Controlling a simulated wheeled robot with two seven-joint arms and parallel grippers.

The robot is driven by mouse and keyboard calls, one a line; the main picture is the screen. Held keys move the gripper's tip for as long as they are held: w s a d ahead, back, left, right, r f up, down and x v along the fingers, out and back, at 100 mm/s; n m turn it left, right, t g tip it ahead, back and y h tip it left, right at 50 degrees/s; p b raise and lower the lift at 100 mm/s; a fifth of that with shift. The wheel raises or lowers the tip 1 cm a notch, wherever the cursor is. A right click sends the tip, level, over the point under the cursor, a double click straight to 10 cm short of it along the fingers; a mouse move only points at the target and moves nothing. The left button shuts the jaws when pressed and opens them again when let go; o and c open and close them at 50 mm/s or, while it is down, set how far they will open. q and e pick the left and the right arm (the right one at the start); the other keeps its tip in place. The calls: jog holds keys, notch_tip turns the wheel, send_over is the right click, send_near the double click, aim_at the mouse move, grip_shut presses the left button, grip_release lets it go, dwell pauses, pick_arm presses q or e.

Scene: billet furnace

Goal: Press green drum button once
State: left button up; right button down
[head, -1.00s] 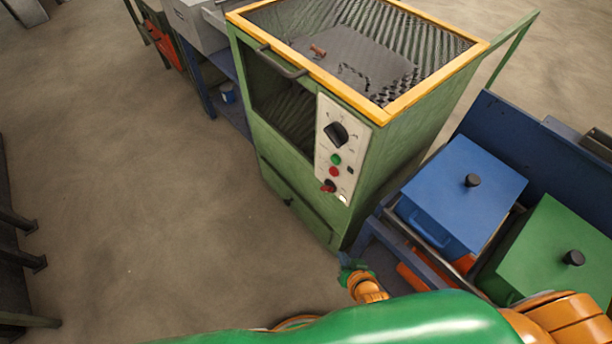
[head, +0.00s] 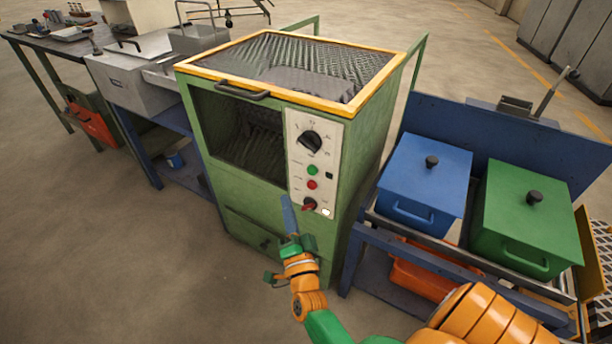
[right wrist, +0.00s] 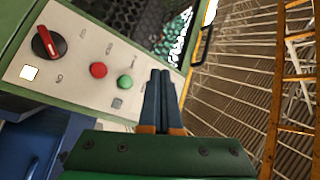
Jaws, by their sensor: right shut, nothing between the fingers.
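The green button (head: 313,170) is on the pale control panel (head: 297,125) on the front of the green furnace (head: 240,206). In the right wrist view the green button (right wrist: 125,82) sits beside the red button, left of my fingers. My right gripper (head: 287,203) is shut and empty, with its blue fingers pointing up just left of the panel's lower part. In the right wrist view, the shut fingers of the right gripper (right wrist: 160,80) overlap the panel edge near the green button; contact cannot be told. My left gripper is out of view.
The panel also has a red button (head: 312,185), a black dial (head: 309,141), a red-and-black switch (head: 309,204) and a white square (head: 326,212). A blue lidded box (head: 425,178) and a green lidded box (head: 525,215) stand at right. Floor at left is open.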

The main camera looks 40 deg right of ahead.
aim_at(308, 182)
jog(key=shift+w+d+b, duration=0.4)
jog(key=shift+w+d, duration=0.15)
jog(key=shift+d, duration=0.8)
jog(key=shift+w+d+b, duration=0.45)
jog(key=shift+w+d, duration=0.15)
jog(key=shift+d, duration=0.75)
jog(key=shift+w+d+b, duration=0.4)
jog(key=shift+w+d, duration=0.15)
jog(key=shift+d, duration=0.8)
jog(key=shift+w+d, duration=0.15)
jog(key=shift+d, duration=0.2)
